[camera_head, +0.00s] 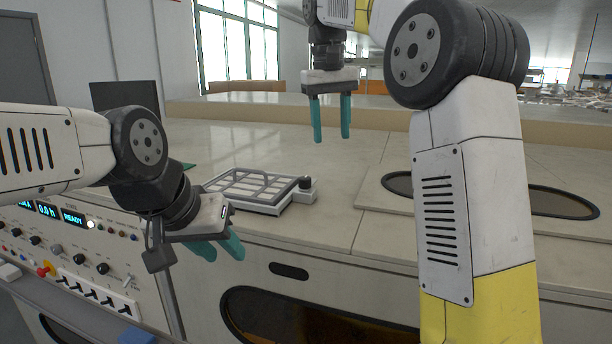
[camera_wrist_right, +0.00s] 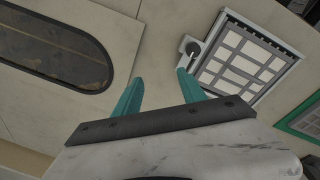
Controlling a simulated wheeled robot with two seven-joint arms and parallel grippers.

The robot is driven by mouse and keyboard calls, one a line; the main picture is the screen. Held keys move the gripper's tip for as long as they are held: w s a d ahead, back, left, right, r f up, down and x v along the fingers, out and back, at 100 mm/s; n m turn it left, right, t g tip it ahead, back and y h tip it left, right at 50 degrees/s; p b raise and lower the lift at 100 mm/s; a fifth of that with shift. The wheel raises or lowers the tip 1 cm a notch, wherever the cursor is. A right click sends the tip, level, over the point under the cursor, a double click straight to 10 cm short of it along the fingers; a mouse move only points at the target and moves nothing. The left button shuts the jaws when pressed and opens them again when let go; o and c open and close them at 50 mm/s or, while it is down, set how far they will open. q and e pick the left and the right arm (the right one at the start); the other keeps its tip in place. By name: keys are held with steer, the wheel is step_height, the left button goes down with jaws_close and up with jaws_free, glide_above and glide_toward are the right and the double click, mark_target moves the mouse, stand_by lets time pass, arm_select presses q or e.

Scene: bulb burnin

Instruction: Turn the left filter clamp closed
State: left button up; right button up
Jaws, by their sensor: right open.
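A pale filter frame with a grille and a handle (camera_head: 287,200) lies on the counter at the centre left. It also shows at the upper right in the right wrist view (camera_wrist_right: 283,68). A clamp with a dark round knob (camera_head: 305,184) sits at its right corner; the clamp also shows in the right wrist view (camera_wrist_right: 191,47). My right gripper (camera_head: 331,122) is open and empty, pointing down above the counter, apart from the clamp. My left gripper (camera_head: 218,249) hangs in front of the counter near the control panel, its teal fingers apart and empty.
A control panel (camera_head: 100,250) with knobs, switches and a READY display is at the lower left. Dark oval windows (camera_head: 398,184) are set in the counter top at the right, partly hidden by my right arm. A green-edged item (camera_wrist_right: 300,119) lies beyond the filter.

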mark_target(305, 178)
steer(key=a+m, duration=0.2)
steer(key=s+a+f+m, duration=0.1)
steer(key=a+m, duration=0.1)
steer(key=s+a+f+m, duration=0.1)
steer(key=m, duration=0.1)
steer(key=shift+s+a+f+m+g+y, duration=0.15)
steer(key=shift+s+a+m+g+y, duration=0.05)
steer(key=shift+a+m+g+y, duration=0.2)
step_height(305, 178, down, 8)
steer(key=shift+r, duration=0.15)
jaws_close()
